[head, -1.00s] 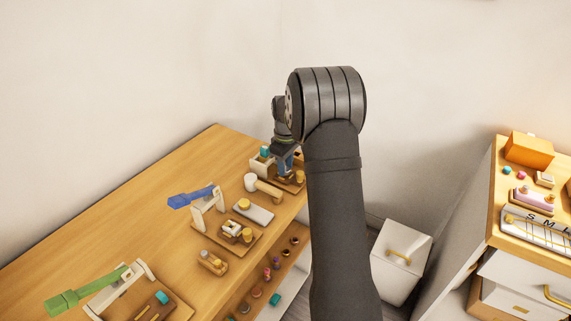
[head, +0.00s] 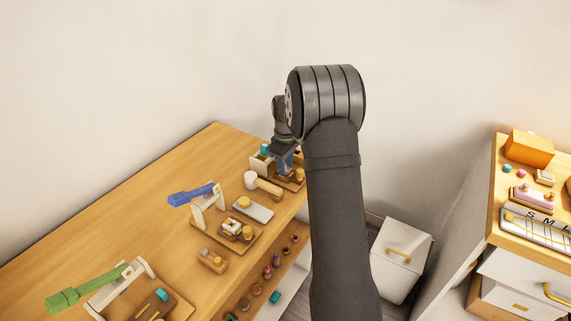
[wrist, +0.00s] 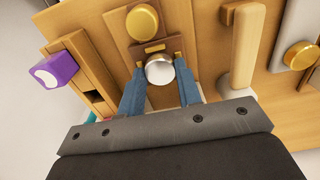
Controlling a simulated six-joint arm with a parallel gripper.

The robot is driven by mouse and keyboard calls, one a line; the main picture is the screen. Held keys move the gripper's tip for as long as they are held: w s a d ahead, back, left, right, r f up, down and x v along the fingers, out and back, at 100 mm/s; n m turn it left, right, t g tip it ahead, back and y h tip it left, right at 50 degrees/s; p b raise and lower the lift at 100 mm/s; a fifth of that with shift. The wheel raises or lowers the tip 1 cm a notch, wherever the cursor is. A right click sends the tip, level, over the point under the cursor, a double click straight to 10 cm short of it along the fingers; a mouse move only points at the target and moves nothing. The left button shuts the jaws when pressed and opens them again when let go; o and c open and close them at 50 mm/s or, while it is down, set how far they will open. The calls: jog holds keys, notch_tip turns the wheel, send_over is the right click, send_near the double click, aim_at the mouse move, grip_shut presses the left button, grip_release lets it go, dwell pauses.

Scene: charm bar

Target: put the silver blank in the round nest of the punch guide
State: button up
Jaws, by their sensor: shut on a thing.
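The silver blank (wrist: 159,69) is a shiny round piece between the two blue fingertips of my gripper (wrist: 159,70) in the wrist view. My gripper is shut on it. The punch guide (wrist: 149,47) looks like a dark brown block just beyond the blank, on a wooden board. Its round nest is not clearly visible; the blank and fingers cover that area, and I cannot tell whether the blank touches the guide. In the head view, my gripper (head: 285,163) is low over the board at the far right of the bench, with the blank hidden.
A gold knob (wrist: 142,22) stands just beyond the guide. A mallet (wrist: 243,48) lies to the right, near a grey slab with a gold knob (wrist: 300,55). A wooden rack (wrist: 92,72) and purple-topped piece (wrist: 57,70) are at left. Free bench top (head: 150,175) lies further left.

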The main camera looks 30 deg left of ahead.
jog(key=shift+f, duration=0.2)
dwell(0.3)
jog(key=o, duration=0.9)
jog(key=shift+o, duration=0.2)
notch_tip(320, 180, up, 17)
jog(key=shift+r, duration=0.2)
